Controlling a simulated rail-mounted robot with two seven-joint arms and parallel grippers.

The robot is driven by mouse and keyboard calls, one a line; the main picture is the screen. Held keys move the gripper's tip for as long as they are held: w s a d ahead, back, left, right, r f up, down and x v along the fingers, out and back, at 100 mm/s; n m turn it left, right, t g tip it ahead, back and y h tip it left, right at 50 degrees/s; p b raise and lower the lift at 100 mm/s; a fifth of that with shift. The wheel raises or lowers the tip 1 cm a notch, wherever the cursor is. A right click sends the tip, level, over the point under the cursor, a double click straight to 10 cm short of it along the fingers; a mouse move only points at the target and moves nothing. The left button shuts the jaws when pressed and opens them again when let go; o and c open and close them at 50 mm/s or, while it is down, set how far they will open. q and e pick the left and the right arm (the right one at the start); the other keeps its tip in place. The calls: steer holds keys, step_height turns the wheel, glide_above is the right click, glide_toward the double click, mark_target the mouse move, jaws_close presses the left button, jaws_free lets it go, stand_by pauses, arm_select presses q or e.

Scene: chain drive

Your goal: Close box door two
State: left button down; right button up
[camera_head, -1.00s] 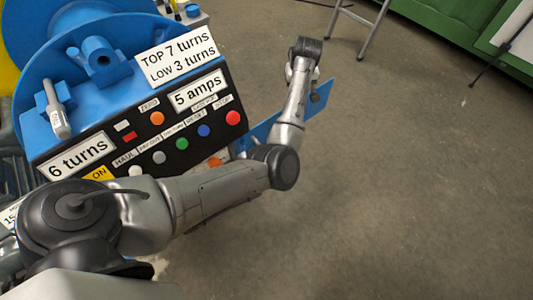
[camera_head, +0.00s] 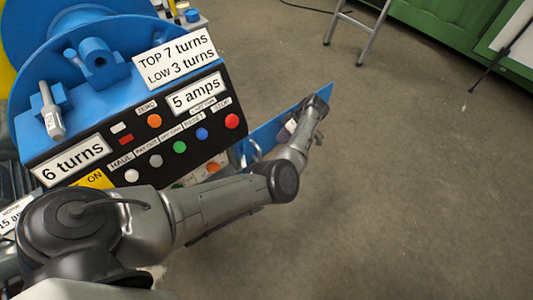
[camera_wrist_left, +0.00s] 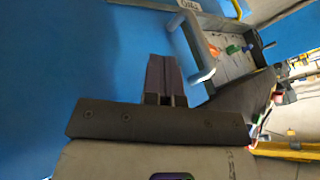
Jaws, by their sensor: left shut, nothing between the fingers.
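A blue door panel (camera_head: 262,138) stands swung out to the right of the blue machine's black control panel. I cannot read a number on it. In the left wrist view a blue surface (camera_wrist_left: 50,80) fills the left side, with a grey bar handle (camera_wrist_left: 196,48) beyond my fingers. My left gripper (camera_wrist_left: 163,72) is shut and empty, its dark fingertips close to the blue surface. I cannot tell whether they touch. In the head view my left gripper (camera_head: 291,125) is at the door's outer half, its tips partly hidden by my wrist. My right gripper is not in view.
The control panel (camera_head: 105,160) carries coloured buttons and labels, left of the door. My left arm passes in front of its lower edge. A metal stand (camera_head: 360,25) and green cabinet (camera_head: 450,25) are at the back.

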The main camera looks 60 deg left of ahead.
arm_select(q)
steer(key=s+f+b, duration=0.2)
steer(key=s+f, duration=0.2)
steer(key=s, duration=0.3)
steer(key=shift+a+f, duration=0.2)
steer(key=shift+f, duration=0.1)
stand_by(0.3)
